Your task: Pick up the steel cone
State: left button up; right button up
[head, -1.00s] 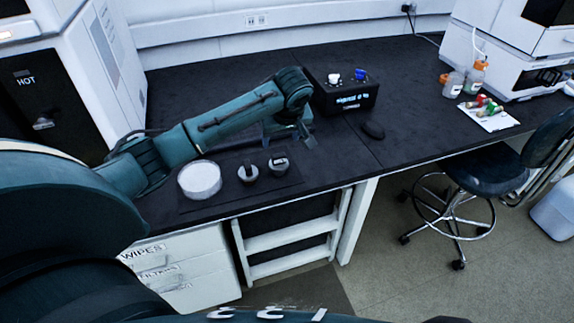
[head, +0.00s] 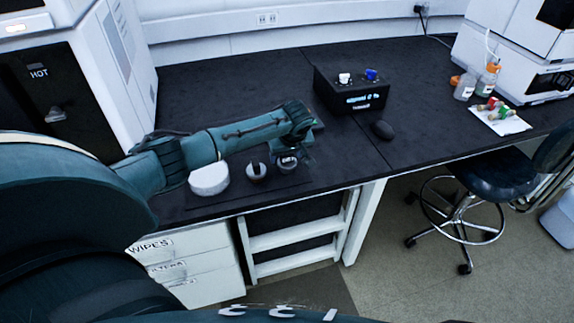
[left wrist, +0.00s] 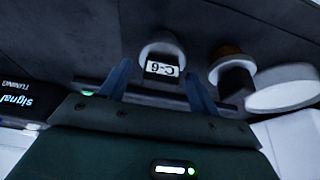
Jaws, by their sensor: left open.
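Two small dark pieces with round tops stand side by side on a dark mat. The right one (head: 287,165) is partly hidden by my left gripper (head: 292,154). In the left wrist view this piece has a grey-silver round part and a white label (left wrist: 162,68), and looks like the steel cone (left wrist: 162,48). The other piece (head: 256,172) shows a brown, copper-like round part in the left wrist view (left wrist: 227,65). My left gripper (left wrist: 158,86) is open, its fingers pointing towards the labelled piece on either side. Contact cannot be told. My right gripper is not in view.
A white round dish (head: 209,179) stands left of the two pieces. A black box with white and blue knobs (head: 352,92) and a dark mouse-like object (head: 382,130) are behind to the right. The bench's middle back is clear. A stool (head: 487,180) stands in front.

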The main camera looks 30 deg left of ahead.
pick_arm(q)
jog(key=c, duration=0.9)
